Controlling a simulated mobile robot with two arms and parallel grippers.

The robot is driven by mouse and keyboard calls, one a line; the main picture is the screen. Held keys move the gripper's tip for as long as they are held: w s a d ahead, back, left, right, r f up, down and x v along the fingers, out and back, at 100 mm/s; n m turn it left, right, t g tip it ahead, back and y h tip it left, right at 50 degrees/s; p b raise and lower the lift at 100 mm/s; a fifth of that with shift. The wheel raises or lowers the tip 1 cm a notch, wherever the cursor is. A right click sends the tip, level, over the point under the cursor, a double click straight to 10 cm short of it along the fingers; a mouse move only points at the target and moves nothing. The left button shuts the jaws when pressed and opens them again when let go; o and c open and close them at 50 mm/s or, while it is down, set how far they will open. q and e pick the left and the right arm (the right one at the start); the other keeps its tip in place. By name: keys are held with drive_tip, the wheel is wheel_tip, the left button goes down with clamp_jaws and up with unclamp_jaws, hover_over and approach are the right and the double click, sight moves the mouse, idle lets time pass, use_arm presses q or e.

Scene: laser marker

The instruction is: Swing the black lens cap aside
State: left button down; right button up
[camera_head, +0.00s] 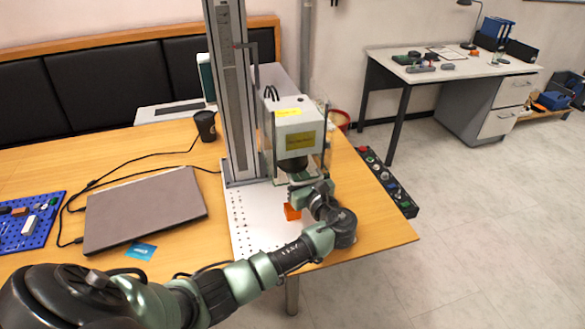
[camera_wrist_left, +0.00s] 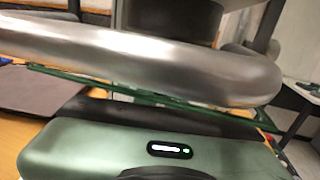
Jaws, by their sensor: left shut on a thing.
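The laser head (camera_head: 295,130) is a pale box with yellow labels on the tall column. The black lens cap (camera_head: 293,164) is the dark round piece under it; a dark cylinder (camera_wrist_left: 172,16) also shows at the top of the left wrist view. My left gripper (camera_head: 297,186) is right below the lens area and shut at the cap. Its fingertips and the exact contact are hidden. A green-edged clear plate (camera_wrist_left: 75,76) crosses the wrist view behind a shiny curved bar (camera_wrist_left: 140,62). My right gripper is in neither view.
An orange block (camera_head: 292,212) lies on the white perforated base plate (camera_head: 250,228) under my gripper. A laptop (camera_head: 145,208), a black cup (camera_head: 205,125) and cables lie to the left. A button box (camera_head: 387,182) runs beside the table's right edge.

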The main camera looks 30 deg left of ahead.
use_arm(q)
drive_tip(key=a+m+t+h+p, duration=0.1)
drive_tip(key=t+p, duration=0.1)
drive_tip(key=a+m+t+h+p, duration=0.1)
drive_tip(key=m+t+h+p, duration=0.1)
drive_tip(key=p, duration=0.1)
drive_tip(key=shift+w+a, duration=0.2)
drive_tip(key=c, duration=1.5)
unclamp_jaws()
drive_tip(key=shift+o, duration=0.2)
drive_tip(key=b+v, duration=0.1)
drive_tip(key=v, duration=0.6)
drive_tip(key=shift+s+d, duration=0.25)
drive_tip(key=shift+s, duration=0.05)
